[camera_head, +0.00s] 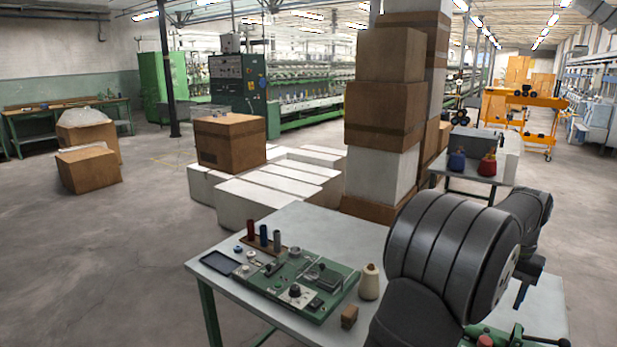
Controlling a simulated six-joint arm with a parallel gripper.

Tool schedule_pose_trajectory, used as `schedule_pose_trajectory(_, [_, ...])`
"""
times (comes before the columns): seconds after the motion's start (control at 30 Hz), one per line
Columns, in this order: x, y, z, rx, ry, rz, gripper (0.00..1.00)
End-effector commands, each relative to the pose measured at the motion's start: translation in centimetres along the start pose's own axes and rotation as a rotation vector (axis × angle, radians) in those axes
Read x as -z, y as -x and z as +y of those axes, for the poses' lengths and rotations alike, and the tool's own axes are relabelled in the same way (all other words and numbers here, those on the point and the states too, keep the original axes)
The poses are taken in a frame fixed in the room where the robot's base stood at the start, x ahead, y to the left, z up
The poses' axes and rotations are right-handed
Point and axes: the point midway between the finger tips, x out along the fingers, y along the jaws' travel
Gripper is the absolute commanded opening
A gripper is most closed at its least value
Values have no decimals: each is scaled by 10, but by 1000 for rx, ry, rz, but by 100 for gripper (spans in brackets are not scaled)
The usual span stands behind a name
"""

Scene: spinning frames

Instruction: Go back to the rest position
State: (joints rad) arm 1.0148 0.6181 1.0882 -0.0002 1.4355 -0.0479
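My arm's thick black links fill the lower right of the head view, over the right part of the grey table (360,240). Beyond the large joint, a narrow dark part that seems to be my gripper (523,292) hangs down above the table's right side. It is small and partly hidden by my arm, so I cannot tell whether its fingers are open or shut. No object shows in it.
A green board (335,292) with small parts, several coloured bobbins (263,236), a cream thread cone (369,282) and a small brown block (349,317) are on the table. Red and green items (485,340) sit by my arm. Stacked boxes (385,110) stand behind.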

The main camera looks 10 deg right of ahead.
Motion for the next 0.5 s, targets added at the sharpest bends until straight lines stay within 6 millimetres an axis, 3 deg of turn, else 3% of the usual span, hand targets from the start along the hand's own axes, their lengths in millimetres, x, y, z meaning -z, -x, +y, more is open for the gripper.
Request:
schedule_pose_trajectory(0.17, [0,37,0,0,0,4,51])
schedule_pose_trajectory(0.5, [0,-31,0,0,0,-4,51])
